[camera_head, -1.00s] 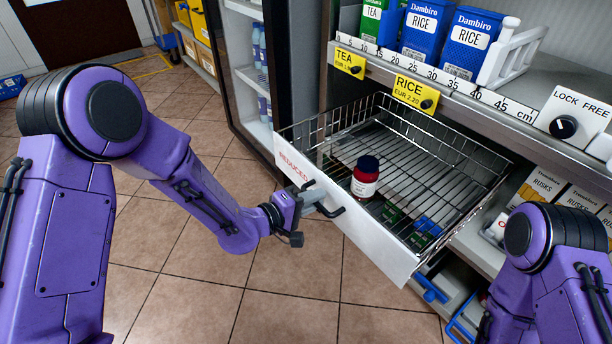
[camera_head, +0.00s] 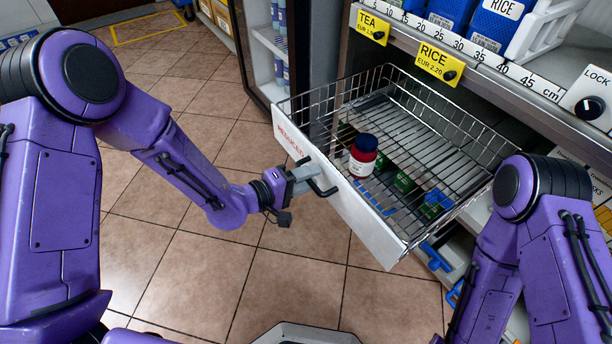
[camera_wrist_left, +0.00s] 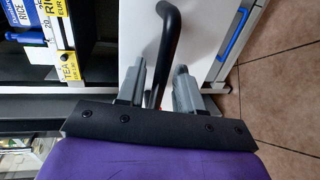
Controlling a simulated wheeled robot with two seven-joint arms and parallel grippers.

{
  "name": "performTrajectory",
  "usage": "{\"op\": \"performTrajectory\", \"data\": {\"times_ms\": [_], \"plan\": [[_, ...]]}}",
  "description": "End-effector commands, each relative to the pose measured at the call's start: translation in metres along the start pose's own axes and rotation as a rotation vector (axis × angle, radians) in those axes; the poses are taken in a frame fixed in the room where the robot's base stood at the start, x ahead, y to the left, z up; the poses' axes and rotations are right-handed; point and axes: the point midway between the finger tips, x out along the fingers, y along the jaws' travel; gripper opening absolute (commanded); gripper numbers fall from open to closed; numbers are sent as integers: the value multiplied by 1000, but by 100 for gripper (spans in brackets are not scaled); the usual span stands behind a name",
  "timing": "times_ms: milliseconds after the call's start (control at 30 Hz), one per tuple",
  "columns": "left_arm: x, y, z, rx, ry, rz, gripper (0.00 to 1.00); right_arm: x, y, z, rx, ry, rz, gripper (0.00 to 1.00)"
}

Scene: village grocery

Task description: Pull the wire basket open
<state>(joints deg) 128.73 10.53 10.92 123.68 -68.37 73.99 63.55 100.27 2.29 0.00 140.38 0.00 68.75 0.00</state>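The wire basket (camera_head: 437,118) is a drawer of metal wire under the shelf edge, standing well out from the shelf. Its white front panel (camera_head: 362,214) carries a "REDUCED" label and a black bar handle (camera_head: 322,189). A dark red jar with a blue lid (camera_head: 363,155) stands in the basket near the front. My left gripper (camera_head: 308,181) is at the handle. In the left wrist view the handle (camera_wrist_left: 170,38) passes between the two grey fingers (camera_wrist_left: 158,88), which stand apart with small gaps beside it. My right gripper is out of view; only its arm shows.
Above the basket runs a shelf edge with a yellow RICE tag (camera_head: 440,63) and a TEA tag (camera_head: 372,27). A lock knob (camera_head: 589,108) is at the right. Green and blue items lie beneath the basket wires. The tiled floor (camera_head: 200,285) in front is clear.

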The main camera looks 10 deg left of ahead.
Motion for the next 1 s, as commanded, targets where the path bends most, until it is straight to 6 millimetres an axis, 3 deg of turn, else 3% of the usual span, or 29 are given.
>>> {"op": "performTrajectory", "data": {"times_ms": [333, 700, 833, 1000], "plan": [[-8, 2, -2, -2, 7, 1, 35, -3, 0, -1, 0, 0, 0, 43], [-89, 3, -1, -2, 6, 0, 35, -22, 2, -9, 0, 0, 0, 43], [-103, 1, 0, -1, 3, 1, 35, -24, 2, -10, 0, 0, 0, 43], [-106, 0, 0, 0, 2, 1, 35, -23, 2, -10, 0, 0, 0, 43]]}}
